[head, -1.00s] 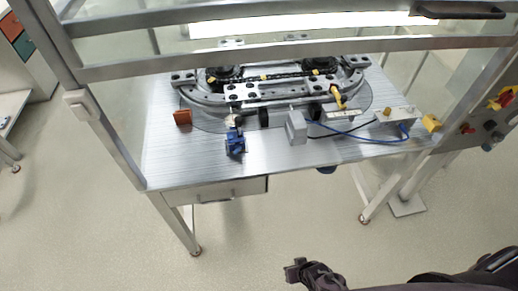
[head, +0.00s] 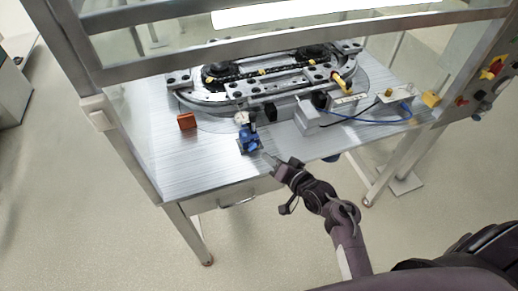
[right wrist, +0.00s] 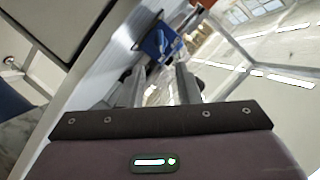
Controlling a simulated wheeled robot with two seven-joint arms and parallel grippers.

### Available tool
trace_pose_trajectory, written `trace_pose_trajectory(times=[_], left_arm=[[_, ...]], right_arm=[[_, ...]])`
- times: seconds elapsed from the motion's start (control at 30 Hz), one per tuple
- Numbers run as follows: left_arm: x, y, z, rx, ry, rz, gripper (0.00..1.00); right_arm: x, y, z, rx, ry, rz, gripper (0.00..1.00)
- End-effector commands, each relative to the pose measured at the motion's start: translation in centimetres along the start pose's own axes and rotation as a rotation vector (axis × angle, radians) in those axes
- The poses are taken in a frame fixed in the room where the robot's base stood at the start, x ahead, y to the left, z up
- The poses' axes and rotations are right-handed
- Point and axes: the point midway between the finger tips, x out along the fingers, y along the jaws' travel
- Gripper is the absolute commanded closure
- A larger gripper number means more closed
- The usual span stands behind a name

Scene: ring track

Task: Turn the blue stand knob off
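The blue stand (head: 249,144) is on the metal table near its front edge, with a small pale round part at its back. Its knob is too small to make out. In the right wrist view the blue stand (right wrist: 160,44) shows just beyond the fingertips, near the middle. My right gripper (head: 271,161) is at the table's front edge, just right of the blue stand and apart from it. Its two fingers (right wrist: 160,82) are spread with nothing held between them. My left gripper is not in view.
The ring track (head: 210,103) lies behind the stand. An orange-brown block (head: 186,121) is to the left, a grey box (head: 307,118) to the right. A drawer (head: 232,196) hangs under the front edge. A metal frame bar (head: 300,46) crosses above the table.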

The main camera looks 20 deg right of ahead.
Motion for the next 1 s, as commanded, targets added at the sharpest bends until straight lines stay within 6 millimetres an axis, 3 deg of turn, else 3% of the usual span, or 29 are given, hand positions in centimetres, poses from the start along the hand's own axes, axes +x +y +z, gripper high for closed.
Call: trace_pose_trajectory(times=[0.4,0.6,0.83,1.0], left_arm=[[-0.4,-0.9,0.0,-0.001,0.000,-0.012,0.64],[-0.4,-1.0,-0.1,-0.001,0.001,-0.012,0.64],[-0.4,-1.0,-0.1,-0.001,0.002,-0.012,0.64],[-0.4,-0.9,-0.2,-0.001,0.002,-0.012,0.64]], right_arm=[[6.1,-0.1,-0.1,0.004,0.004,-0.005,0.70],[7.4,-0.1,-0.1,0.002,0.002,-0.003,0.70],[7.5,-0.1,-0.1,0.002,0.002,-0.003,0.70],[7.5,-0.1,0.0,0.002,0.002,-0.003,0.90]])
